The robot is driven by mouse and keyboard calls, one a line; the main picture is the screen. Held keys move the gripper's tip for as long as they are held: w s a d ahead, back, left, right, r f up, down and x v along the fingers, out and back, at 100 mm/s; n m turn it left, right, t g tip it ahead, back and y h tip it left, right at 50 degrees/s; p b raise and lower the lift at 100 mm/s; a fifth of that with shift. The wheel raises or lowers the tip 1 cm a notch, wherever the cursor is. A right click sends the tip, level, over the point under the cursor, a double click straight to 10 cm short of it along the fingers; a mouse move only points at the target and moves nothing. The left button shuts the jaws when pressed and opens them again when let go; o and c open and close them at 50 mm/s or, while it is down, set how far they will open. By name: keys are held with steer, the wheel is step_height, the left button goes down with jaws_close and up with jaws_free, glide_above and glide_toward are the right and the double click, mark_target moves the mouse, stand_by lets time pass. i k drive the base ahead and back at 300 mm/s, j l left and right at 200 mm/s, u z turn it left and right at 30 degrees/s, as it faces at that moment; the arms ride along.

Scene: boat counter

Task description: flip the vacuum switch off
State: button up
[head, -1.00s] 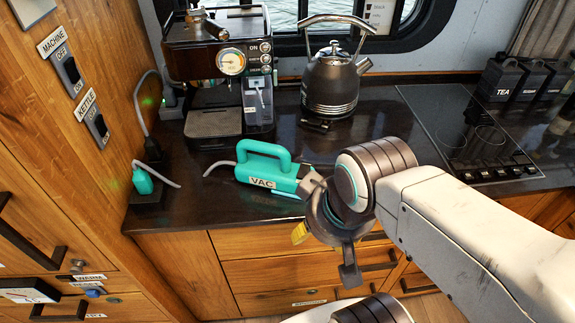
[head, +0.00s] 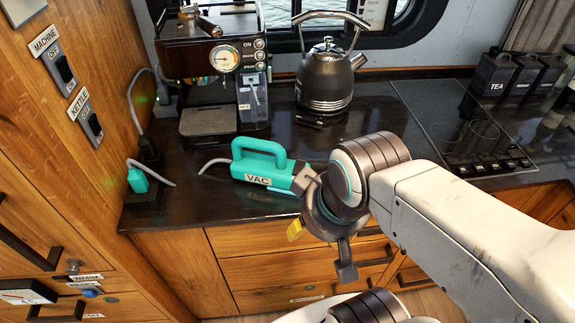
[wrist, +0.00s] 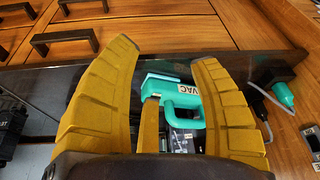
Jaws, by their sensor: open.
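The teal handheld vacuum labelled VAC (head: 262,166) lies on the dark counter, its looped handle on top. It also shows between my fingers in the wrist view (wrist: 180,96). A switch on the vacuum cannot be made out clearly. My gripper (head: 318,248) is at the counter's front edge, to the right of and in front of the vacuum in the head view.
A coffee machine (head: 208,75) and a black kettle (head: 325,80) stand behind the vacuum. Wall switches labelled MACHINE (head: 65,70) and KETTLE (head: 91,122) are on the left panel. A teal plug (head: 138,180) sits at left. A cooktop (head: 465,130) lies right.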

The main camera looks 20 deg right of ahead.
mark_target(299, 165)
steer(key=i+j+u, duration=0.15)
steer(key=u, duration=0.3)
steer(key=i+j+u, duration=0.2)
steer(key=u, duration=0.2)
steer(key=i+j+u, duration=0.2)
steer(key=u, duration=0.25)
